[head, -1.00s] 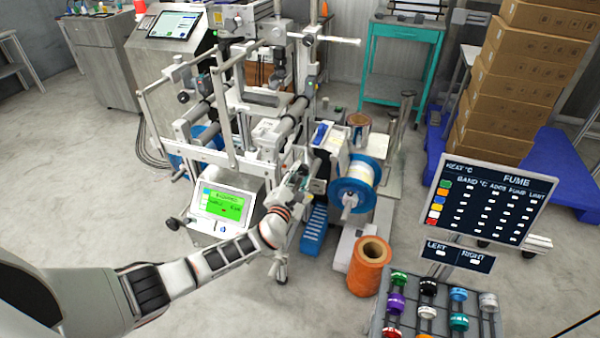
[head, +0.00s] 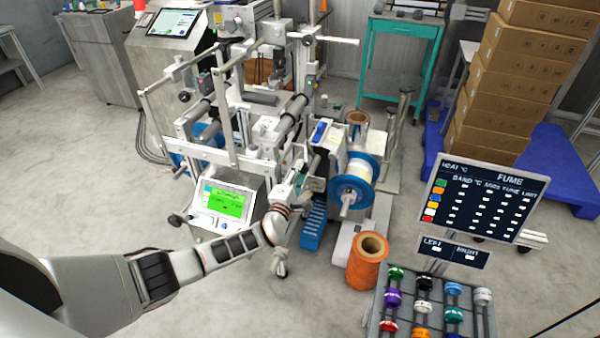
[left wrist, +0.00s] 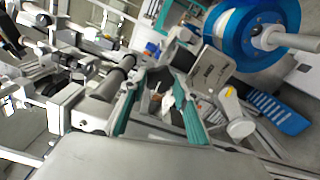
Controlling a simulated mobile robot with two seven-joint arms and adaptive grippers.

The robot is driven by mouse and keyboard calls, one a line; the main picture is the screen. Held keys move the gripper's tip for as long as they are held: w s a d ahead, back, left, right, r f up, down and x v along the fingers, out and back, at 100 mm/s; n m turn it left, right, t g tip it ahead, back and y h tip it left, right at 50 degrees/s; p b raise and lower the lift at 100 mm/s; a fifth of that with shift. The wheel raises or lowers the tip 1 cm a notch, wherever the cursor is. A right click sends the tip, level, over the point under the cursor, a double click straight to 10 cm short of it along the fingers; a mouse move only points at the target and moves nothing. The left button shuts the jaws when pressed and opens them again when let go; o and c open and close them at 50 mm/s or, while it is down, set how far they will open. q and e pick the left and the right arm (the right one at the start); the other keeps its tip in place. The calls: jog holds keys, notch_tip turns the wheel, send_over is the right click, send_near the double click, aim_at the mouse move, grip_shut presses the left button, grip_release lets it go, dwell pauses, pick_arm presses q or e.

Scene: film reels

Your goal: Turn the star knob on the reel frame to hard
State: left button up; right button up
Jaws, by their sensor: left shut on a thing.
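The reel frame (head: 228,160) is the pale metal machine with posts and rollers in the middle of the head view. My left gripper (head: 302,178) is at its lower right side, just left of the blue-flanged reel (head: 353,178). In the left wrist view my left gripper (left wrist: 158,100) has its teal-padded fingers closed around a small dark part at the frame. This part looks like the star knob (left wrist: 157,82), mostly hidden between the fingers. Its marks and setting cannot be read. My right gripper is in neither view.
A green-lit display (head: 222,205) stands left of my left wrist. An orange spool (head: 368,258) stands on the floor to the right. A rack of coloured rings (head: 372,318) and a dark sign board (head: 483,200) are in the right foreground. Open floor lies at the left.

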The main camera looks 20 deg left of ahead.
pick_arm(q)
jog(key=shift+r, duration=0.1)
jog(key=o, duration=1.1)
jog(key=shift+s, duration=0.5)
jog(key=s, duration=1.1)
jog(key=shift+a, duration=0.2)
